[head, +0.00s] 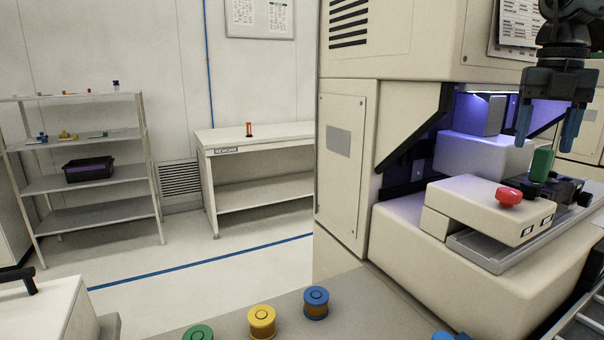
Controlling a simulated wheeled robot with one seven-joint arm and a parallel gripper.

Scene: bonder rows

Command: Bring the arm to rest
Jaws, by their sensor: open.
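My gripper (553,132) hangs from my dark arm at the upper right, pointing down in front of the cream bonder machine (342,155). Its two blue fingers are apart and nothing shows between them. Below the fingers a green block-like part (541,165) stands upright on a black fixture (563,188) on the machine's front ledge. The fingertips appear above the green part, and I see no contact.
A red button (508,197) sits on the control box left of the fixture. Blue (316,302), yellow (262,321) and green (198,332) spools stand on a near surface. A shelf rack (88,186) and rework bench (265,142) stand behind. Floor between is clear.

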